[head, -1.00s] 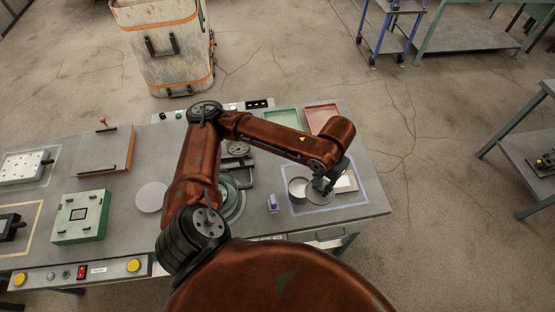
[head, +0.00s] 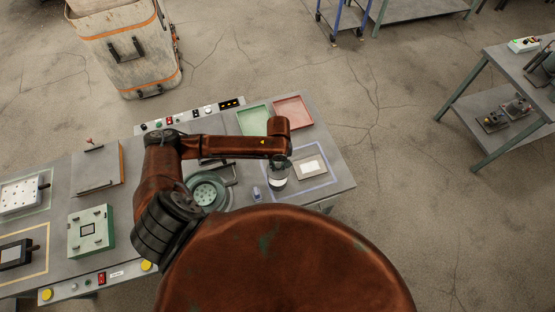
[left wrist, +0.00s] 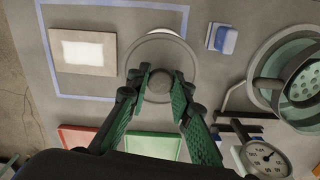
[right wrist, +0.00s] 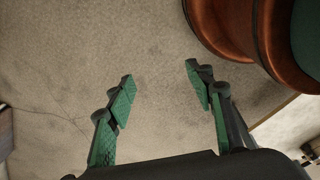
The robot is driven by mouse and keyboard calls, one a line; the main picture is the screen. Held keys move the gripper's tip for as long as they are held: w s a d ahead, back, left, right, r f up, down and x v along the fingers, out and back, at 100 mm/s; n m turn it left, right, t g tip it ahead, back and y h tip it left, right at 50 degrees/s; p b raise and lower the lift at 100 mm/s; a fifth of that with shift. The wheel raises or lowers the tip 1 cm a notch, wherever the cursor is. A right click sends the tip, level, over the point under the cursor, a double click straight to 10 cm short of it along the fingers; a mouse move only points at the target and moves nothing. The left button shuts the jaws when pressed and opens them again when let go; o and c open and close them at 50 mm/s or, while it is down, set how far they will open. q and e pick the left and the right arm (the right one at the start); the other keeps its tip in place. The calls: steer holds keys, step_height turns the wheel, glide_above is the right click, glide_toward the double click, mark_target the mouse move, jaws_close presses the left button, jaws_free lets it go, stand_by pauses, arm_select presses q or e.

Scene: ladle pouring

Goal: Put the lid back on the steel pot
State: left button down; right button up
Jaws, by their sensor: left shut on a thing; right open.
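The steel pot (head: 277,183) stands near the right end of the bench, at the left edge of the blue-outlined area. My left gripper (head: 279,164) is above it, shut on the knob of the round grey lid. In the left wrist view the lid (left wrist: 142,62) lies under the gripper fingers (left wrist: 160,82) and hides most of what is below it. The lid is over the pot; I cannot tell whether it touches the rim. My right gripper (right wrist: 160,82) is open and empty above the floor.
A block with a white top (head: 309,167) lies right of the pot. A small blue-and-white item (head: 256,194) and a green perforated vessel (head: 205,191) are to the left. Green (head: 253,121) and red (head: 293,111) trays are behind. A dial gauge (left wrist: 265,158) stands nearby.

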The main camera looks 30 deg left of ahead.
mark_target(277, 171)
arm_select(q)
steer(key=shift+s+a+f, duration=0.1)
steer(key=shift+a, duration=0.05)
steer(key=shift+f, duration=0.15)
steer(key=shift+f+b, duration=0.55)
steer(key=shift+b, duration=0.25)
steer(key=shift+f+b, duration=0.55)
steer(key=shift+b, duration=0.25)
step_height(277, 171, down, 2)
steer(key=b, duration=0.3)
steer(key=shift+f, duration=1)
arm_select(e)
steer(key=f, duration=0.4)
steer(key=s+f, duration=0.1)
steer(key=shift+a+f, duration=0.2)
steer(key=shift+f, duration=0.2)
arm_select(q)
steer(key=shift+p, duration=0.35)
arm_select(e)
steer(key=shift+w+a+r, duration=0.1)
steer(key=shift+a+r, duration=0.15)
steer(key=shift+a, duration=0.05)
